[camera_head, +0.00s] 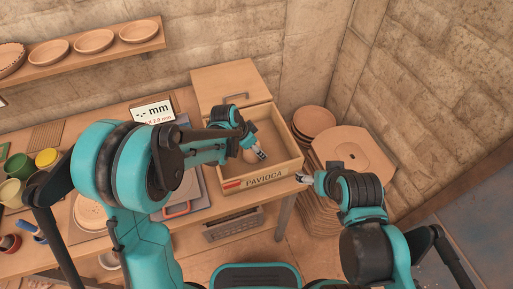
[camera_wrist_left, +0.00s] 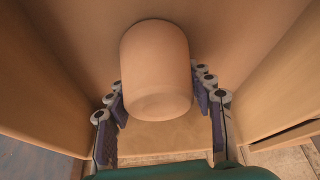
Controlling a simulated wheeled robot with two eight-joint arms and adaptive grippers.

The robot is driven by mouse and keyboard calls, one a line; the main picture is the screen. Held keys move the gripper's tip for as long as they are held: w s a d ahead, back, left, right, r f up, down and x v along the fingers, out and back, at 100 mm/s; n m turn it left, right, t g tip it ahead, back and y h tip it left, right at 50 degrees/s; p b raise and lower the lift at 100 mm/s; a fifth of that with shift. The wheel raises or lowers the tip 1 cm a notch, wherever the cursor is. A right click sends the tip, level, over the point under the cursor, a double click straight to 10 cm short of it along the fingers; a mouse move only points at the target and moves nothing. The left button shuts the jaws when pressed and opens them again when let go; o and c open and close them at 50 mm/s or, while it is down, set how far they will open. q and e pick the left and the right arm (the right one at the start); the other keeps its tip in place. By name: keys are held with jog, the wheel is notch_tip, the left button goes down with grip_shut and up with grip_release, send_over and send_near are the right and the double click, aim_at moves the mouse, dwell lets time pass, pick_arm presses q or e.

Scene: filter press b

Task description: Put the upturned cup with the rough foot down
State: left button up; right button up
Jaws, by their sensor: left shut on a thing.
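The plain clay-coloured cup (camera_wrist_left: 155,65) is between the fingers of my left gripper (camera_wrist_left: 160,108) in the left wrist view, inside a wooden box. Its rounded end faces the camera; I cannot make out how rough the foot is. In the head view my left gripper (camera_head: 255,150) reaches down into the open wooden box (camera_head: 262,182) labelled PAVIOCA, and the cup (camera_head: 249,156) shows only in small part beside the fingers. I cannot tell whether the cup touches the box floor. My right gripper (camera_head: 308,178) is outside the box, by its front right corner, too small to read.
Colored cups (camera_head: 47,158) are at the far left of the bench. Stacked round boards (camera_head: 352,150) stand right of the box. A shelf (camera_head: 85,55) with clay dishes is on the wall.

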aim_at(245, 155)
pick_arm(q)
jog(key=o, duration=1.2)
jog(key=shift+o, duration=0.2)
jog(key=shift+r+p, duration=0.25)
jog(key=shift+p, duration=0.1)
jog(key=p+v, duration=0.3)
jog(key=v, duration=0.8)
jog(key=shift+f, duration=0.1)
jog(key=s+a+r+n+t+y, duration=0.2)
jog(key=s+a+r+n, duration=0.1)
jog(key=s+a+n, duration=0.2)
jog(key=s+a+r+n+t+y, duration=0.2)
jog(key=s+a+r+n, duration=0.2)
jog(key=s+a, duration=0.6)
jog(key=s+n, duration=0.1)
jog(key=n, duration=0.1)
jog(key=shift+s+n+t, duration=0.3)
jog(key=shift+s, duration=0.05)
